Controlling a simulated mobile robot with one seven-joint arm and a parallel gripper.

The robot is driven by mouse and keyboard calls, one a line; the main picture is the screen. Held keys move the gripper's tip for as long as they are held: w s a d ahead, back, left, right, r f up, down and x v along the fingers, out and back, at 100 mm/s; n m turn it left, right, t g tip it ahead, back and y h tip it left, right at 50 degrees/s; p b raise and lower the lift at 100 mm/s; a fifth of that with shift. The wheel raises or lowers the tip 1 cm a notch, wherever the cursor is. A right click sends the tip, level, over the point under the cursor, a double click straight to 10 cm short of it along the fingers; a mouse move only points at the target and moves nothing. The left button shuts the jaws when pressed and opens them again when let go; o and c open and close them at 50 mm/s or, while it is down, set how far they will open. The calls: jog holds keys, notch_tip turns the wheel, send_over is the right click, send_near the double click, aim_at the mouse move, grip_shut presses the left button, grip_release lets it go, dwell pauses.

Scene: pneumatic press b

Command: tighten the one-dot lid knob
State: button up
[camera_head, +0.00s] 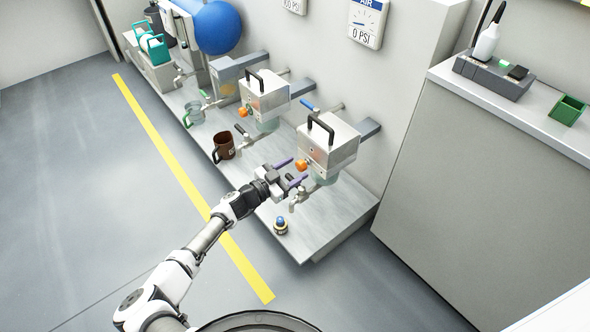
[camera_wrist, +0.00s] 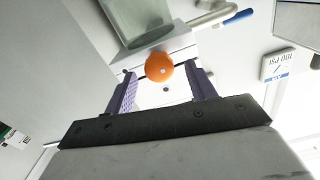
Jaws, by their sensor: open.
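The orange knob (camera_head: 301,165) is on the front of the near white, black-handled press head (camera_head: 328,150). In the wrist view the round orange knob (camera_wrist: 158,66) shows one small pale dot on its face. My gripper (camera_head: 296,172) is open in front of it, with its two purple fingers spread. In the wrist view my gripper (camera_wrist: 162,76) has one finger on each side of the knob, with gaps between. Whether the fingertips reach past the knob I cannot tell.
A second press head (camera_head: 264,94) with its own orange knob (camera_head: 243,112) stands farther left. A brown mug (camera_head: 224,146) and a blue-topped button (camera_head: 281,225) are on the bench. A tap (camera_head: 298,198) is close below my gripper. A grey cabinet (camera_head: 480,190) stands at right.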

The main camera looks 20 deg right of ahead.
jog(key=shift+w+d, duration=0.15)
jog(key=shift+d, duration=0.35)
jog(key=c, duration=1)
jog(key=shift+o, duration=0.2)
jog(key=shift+m, duration=0.3)
